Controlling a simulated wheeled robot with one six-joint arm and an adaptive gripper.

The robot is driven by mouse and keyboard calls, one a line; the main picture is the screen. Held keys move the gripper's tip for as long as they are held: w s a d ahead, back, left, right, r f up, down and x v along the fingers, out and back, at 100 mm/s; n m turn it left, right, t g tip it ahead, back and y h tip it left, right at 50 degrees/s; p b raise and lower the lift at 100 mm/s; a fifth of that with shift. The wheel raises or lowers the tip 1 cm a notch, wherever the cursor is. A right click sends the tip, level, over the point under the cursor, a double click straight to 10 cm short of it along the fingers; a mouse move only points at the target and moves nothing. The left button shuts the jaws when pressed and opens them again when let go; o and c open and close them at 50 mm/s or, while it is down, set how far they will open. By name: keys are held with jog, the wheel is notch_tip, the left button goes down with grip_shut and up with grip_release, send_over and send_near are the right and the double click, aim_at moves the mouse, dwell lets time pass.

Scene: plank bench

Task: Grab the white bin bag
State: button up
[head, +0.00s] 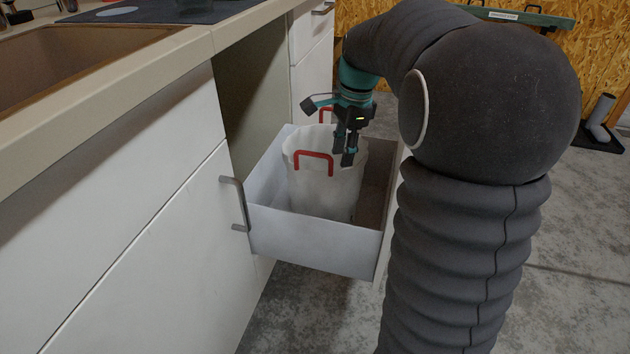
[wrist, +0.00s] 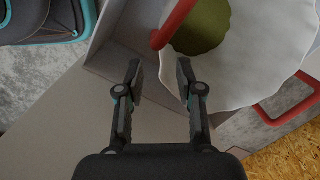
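The white bin bag (head: 322,188) stands upright in an open pull-out drawer. It has two red handles; the nearer one (head: 314,158) lies against its near side, and the other shows partly behind my gripper. In the wrist view the bag (wrist: 258,50) is open at the top, with something green (wrist: 203,27) inside. My gripper (head: 346,160) points down at the bag's right rim. In the wrist view my gripper (wrist: 159,72) is open, with nothing clearly between its fingers. Its right finger overlaps the bag's rim; I cannot tell whether they touch.
The drawer's white wall (head: 310,240) surrounds the bag closely, with a brown strip of free floor (head: 374,192) at the right. The cabinet front (head: 150,225) and counter (head: 100,95) with a sink stand at the left. Concrete floor (head: 310,310) is clear in front.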

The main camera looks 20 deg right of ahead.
aim_at(340, 171)
jog(key=shift+w+d+f, duration=0.2)
jog(key=shift+w+f, duration=0.05)
jog(key=shift+f, duration=0.45)
jog(key=shift+w+a+f+b, duration=0.15)
jog(key=shift+f+b, duration=0.3)
jog(key=shift+f, duration=1.3)
jog(key=shift+w+a+f+b, duration=0.1)
jog(key=shift+a+f+b, duration=0.25)
jog(key=shift+f, duration=1.4)
jog(key=shift+d, duration=0.1)
jog(key=shift+c, duration=0.2)
